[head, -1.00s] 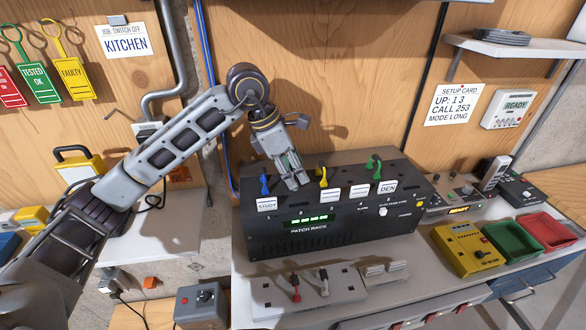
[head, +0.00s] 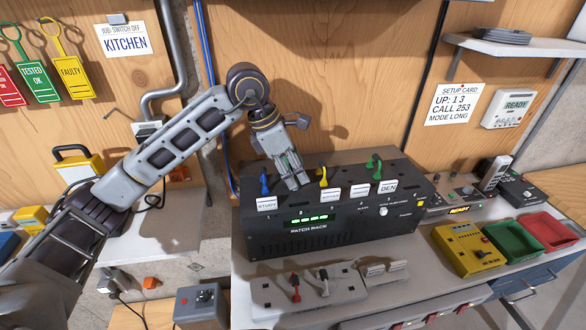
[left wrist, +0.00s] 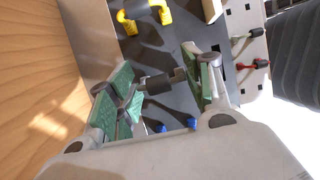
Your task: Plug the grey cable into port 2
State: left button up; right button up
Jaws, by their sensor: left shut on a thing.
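The patch rack (head: 345,235) is a black box on the bench with green lights on its front. A blue plug (head: 264,183), a yellow plug (head: 322,176) and a green plug (head: 374,168) stand in its top. My left gripper (head: 293,178) points down at the rack's top between the blue and yellow plugs. In the left wrist view its green-padded fingers (left wrist: 160,88) are shut on a dark grey plug (left wrist: 157,84), taken as the grey cable's end. The head view does not show whether this plug is seated in port 2; the fingers hide it.
White label cards, including STUDY (head: 267,203) and DEN (head: 388,187), stand along the rack's front edge. A yellow box (head: 465,248), a green tray (head: 512,242) and a red tray (head: 548,230) are at right.

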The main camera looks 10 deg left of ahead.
pick_arm(q)
jog(key=shift+f, duration=0.1)
dwell(0.5)
dwell(0.3)
jog(key=o, duration=1)
jog(key=shift+c, duration=0.2)
jog(key=o, duration=0.4)
jog(key=shift+r+p, duration=1.75)
jog(key=shift+r, duration=2)
jog(key=shift+s, duration=0.1)
